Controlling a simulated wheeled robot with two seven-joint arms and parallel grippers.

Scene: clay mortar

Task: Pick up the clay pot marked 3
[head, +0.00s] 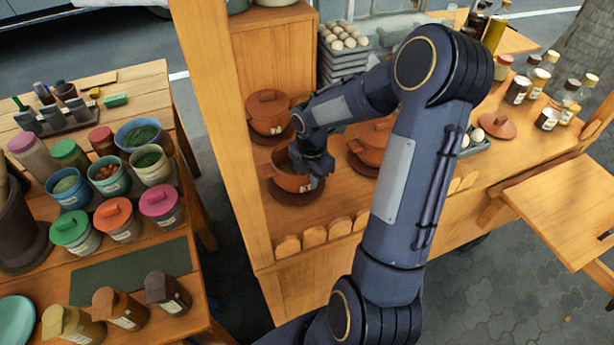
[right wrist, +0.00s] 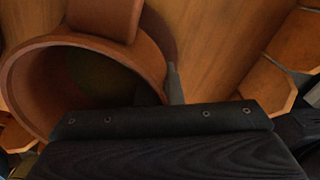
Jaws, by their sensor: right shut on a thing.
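Several brown clay pots stand on the wooden stall counter in the head view. The front-left clay pot (head: 288,182) is open, without a lid, and sits on a dark round base; it has a small pale label that I cannot read. My right gripper (head: 316,176) reaches down to its right side and is shut on its rim or handle; which one I cannot tell. In the right wrist view the open clay pot (right wrist: 50,60) fills the upper left, with a dark finger at its right edge. My left gripper is not in view.
A lidded clay pot (head: 268,112) stands just behind, and another clay pot (head: 372,142) stands to the right, partly behind my arm. A loose clay lid (head: 494,126) lies farther right near bottles. Egg trays (head: 342,58) stand behind. A wooden post (head: 215,110) rises at the left.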

